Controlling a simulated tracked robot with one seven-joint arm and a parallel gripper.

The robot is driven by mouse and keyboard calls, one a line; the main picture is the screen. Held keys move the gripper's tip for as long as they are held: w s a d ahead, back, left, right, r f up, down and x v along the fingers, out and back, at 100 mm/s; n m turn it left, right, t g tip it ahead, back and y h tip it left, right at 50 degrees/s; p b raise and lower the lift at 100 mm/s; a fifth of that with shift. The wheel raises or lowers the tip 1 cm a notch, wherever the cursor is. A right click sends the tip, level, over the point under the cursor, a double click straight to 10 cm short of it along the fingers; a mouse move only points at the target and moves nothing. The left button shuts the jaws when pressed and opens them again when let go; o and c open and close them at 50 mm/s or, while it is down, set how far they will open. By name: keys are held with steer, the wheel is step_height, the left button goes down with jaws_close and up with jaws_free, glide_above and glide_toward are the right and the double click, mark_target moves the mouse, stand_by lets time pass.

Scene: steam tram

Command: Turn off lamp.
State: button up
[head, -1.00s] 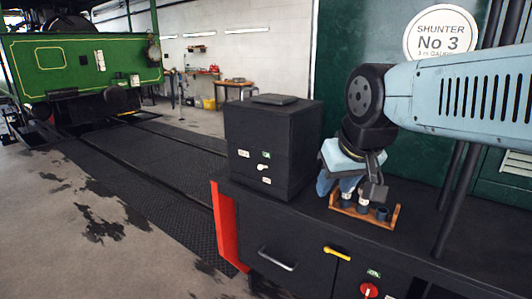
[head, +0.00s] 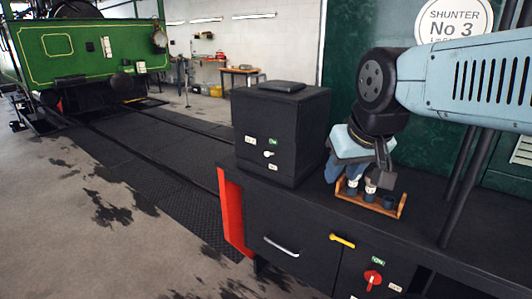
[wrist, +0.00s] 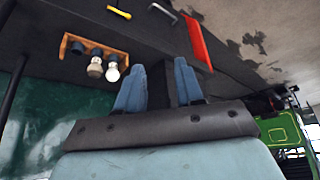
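No lit lamp stands out in these frames. A black box (head: 281,135) on the dark bench has a small pale switch lever (head: 269,154) on its front, with a green ON label (head: 272,141) above it. A red rotary knob (head: 373,278) is on the bench front, with a green ON label (head: 378,261) above it. Which control belongs to a lamp I cannot tell. My gripper (wrist: 158,75) has its two blue fingers apart, with nothing seen held. In the head view my gripper (head: 334,168) hangs above the bench, right of the box and beside the rack.
A wooden rack (head: 398,207) with dark cups and pale bulbs stands on the bench; it also shows in the wrist view (wrist: 68,46). The bench front has a silver handle (head: 281,247), a yellow handle (head: 342,241) and a red side panel (head: 232,215). The floor at left is open.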

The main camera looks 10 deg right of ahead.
steer(key=shift+w+r+m, duration=0.2)
steer(key=shift+w+m, duration=0.1)
steer(key=shift+w, duration=0.25)
steer(key=shift+c, duration=1.4)
steer(key=w+m, duration=0.2)
steer(key=w, duration=0.3)
steer(key=w+a+m, duration=0.1)
steer(key=w+m, duration=0.1)
steer(key=w, duration=0.3)
steer(key=w+a+r+m, duration=0.1)
steer(key=w+m, duration=0.1)
steer(key=w, duration=0.3)
steer(key=shift+w+a+r+m+h, duration=0.1)
steer(key=shift+w+a+m+h, duration=0.05)
steer(key=shift+m+h, duration=0.2)
jaws_close()
steer(key=w+a+f+m, duration=0.1)
steer(key=w+a+m, duration=0.1)
steer(key=w, duration=0.5)
steer(key=w+a+f+m, duration=0.2)
steer(key=w+m, duration=0.2)
steer(key=w, duration=0.3)
steer(key=shift+f+t, duration=0.3)
steer(key=shift+t, duration=0.1)
